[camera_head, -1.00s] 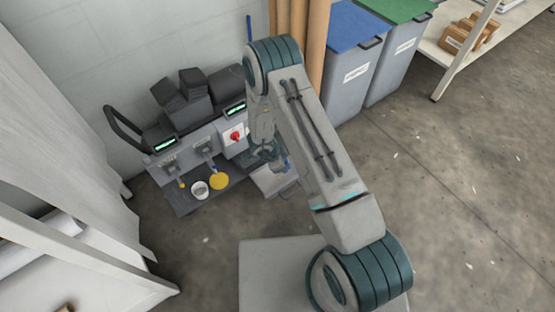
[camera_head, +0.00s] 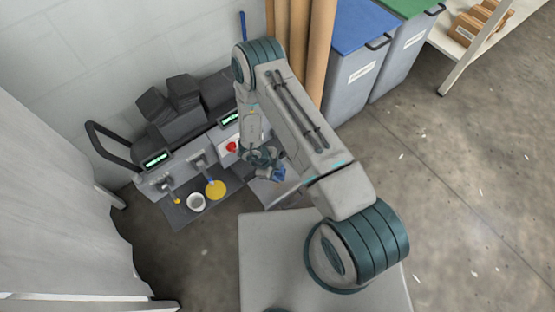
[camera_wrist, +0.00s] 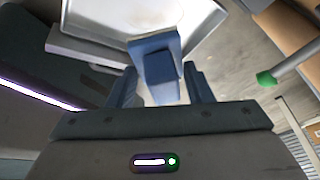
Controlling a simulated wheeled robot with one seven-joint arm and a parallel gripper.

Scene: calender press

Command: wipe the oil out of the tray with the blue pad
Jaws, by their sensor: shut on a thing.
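My gripper (camera_head: 264,158) is shut on the blue pad (camera_head: 279,174), at the right end of the press. In the wrist view the pad (camera_wrist: 158,68) sits between the two fingers (camera_wrist: 160,88) and sticks out past them. A pale, rimmed tray (camera_wrist: 205,28) lies beyond the pad there, partly hidden by it. In the head view the tray (camera_head: 272,191) shows below my gripper, partly covered by the arm. I cannot tell whether the pad touches the tray.
The grey press (camera_head: 185,150) stands against the wall, with a red knob (camera_head: 231,147). A white cup (camera_head: 196,202) and yellow disc (camera_head: 216,189) sit on its dark shelf. Brown rolls (camera_head: 300,50) and a blue-lidded bin (camera_head: 356,60) stand to the right.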

